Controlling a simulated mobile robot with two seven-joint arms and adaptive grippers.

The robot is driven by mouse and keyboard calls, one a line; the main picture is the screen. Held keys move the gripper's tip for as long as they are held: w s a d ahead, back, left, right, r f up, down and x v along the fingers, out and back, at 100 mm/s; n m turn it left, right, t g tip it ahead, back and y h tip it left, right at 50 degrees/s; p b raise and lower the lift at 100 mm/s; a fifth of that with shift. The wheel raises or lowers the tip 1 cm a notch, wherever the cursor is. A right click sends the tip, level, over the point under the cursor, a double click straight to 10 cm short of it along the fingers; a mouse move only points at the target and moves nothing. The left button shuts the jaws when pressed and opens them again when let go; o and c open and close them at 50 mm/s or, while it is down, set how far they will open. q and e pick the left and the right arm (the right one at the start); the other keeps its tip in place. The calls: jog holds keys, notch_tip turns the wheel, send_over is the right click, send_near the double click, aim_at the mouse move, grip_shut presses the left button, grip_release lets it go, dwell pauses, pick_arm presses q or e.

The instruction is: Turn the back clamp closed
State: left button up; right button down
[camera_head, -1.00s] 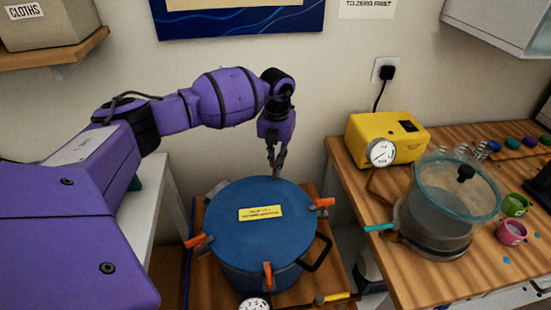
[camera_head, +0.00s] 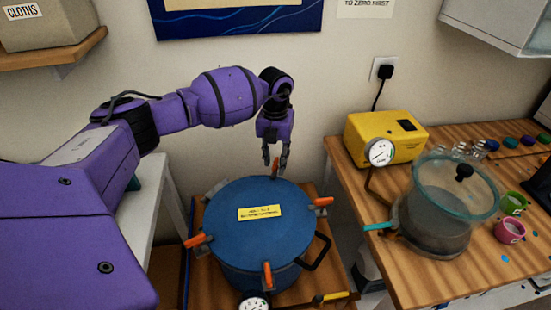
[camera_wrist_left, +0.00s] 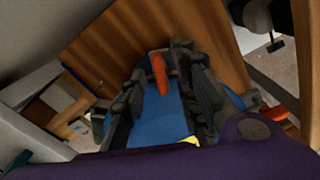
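The blue pressure pot (camera_head: 245,225) stands on a wooden surface with its lid on. Orange clamps sit around its rim at the left (camera_head: 197,240), right (camera_head: 323,203) and front (camera_head: 267,273). The back clamp (camera_head: 276,167) is an orange lever standing at the far rim. My left gripper (camera_head: 276,158) is above the far rim with its fingers apart. In the left wrist view the back clamp (camera_wrist_left: 160,75) shows between the two open fingers of the left gripper (camera_wrist_left: 170,90); I cannot tell whether either finger touches it. My right gripper is not in view.
A yellow pump (camera_head: 385,138) with a gauge and a clear chamber (camera_head: 440,205) stand on the wooden bench at the right. Small pink (camera_head: 510,231) and green (camera_head: 514,203) cups are beside it. The wall is close behind the pot.

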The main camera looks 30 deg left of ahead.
aim_at(275, 162)
pick_arm(q)
notch_tip(275, 162, up, 12)
dwell(0.4)
jog(key=shift+f, duration=0.1)
dwell(0.4)
